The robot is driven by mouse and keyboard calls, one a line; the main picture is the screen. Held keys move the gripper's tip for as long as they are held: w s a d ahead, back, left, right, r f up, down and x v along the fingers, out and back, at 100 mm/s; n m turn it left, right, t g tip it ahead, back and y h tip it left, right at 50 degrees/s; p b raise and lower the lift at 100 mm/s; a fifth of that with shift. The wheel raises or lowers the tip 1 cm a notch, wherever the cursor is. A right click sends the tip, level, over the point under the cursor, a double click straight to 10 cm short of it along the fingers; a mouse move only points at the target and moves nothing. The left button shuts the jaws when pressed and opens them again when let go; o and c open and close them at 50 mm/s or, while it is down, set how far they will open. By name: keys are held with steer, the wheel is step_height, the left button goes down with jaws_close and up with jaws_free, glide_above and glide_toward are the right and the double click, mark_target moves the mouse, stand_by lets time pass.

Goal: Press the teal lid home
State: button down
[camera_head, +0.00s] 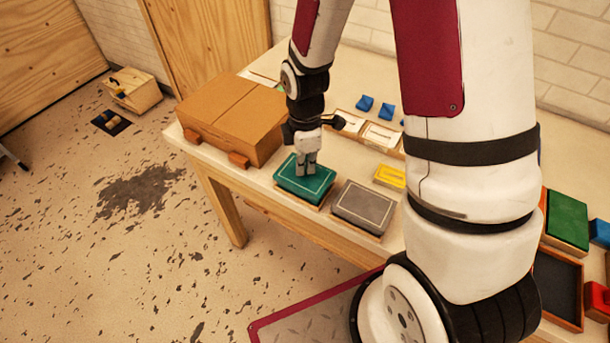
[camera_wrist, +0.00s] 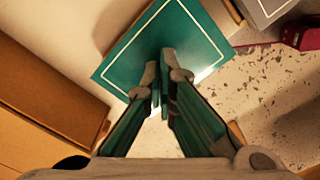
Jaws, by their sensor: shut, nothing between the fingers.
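The teal lid (camera_head: 291,184) with a pale outline lies on a box near the table's front edge. It also shows in the wrist view (camera_wrist: 195,22), filling the area beneath the fingers. My gripper (camera_head: 306,172) is shut and empty, pointing down over the lid, its fingertips at or just above the lid's top. In the wrist view my gripper (camera_wrist: 160,85) shows its fingertips close together over the lid. I cannot tell whether they touch it. How deep the lid sits is not clear; a thin strip of lighter box shows below its front edge.
A grey-lidded box (camera_head: 364,206) stands just right of the teal one. A large brown box (camera_head: 232,118) stands close on the left. A yellow box (camera_head: 390,176), white-topped trays (camera_head: 381,135) and blue blocks (camera_head: 365,103) lie behind. A green box (camera_head: 567,218) is at the far right.

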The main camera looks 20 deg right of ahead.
steer(key=shift+f, duration=0.8)
stand_by(1.8)
steer(key=shift+r+p, duration=1.8)
steer(key=shift+r, duration=2.25)
steer(key=s+r+m+t, duration=0.1)
steer(key=s+r+m, duration=0.25)
steer(key=r, duration=0.55)
steer(key=s+r+m+t, duration=0.2)
steer(key=r+m, duration=0.2)
steer(key=r, duration=0.4)
steer(key=s+r+m+t+b, duration=0.1)
steer(key=s+r+m+t, duration=0.1)
steer(key=s+r+m, duration=0.6)
steer(key=shift+s+r+m+t, duration=0.35)
steer(key=shift+s+r, duration=0.15)
steer(key=shift+s, duration=1.75)
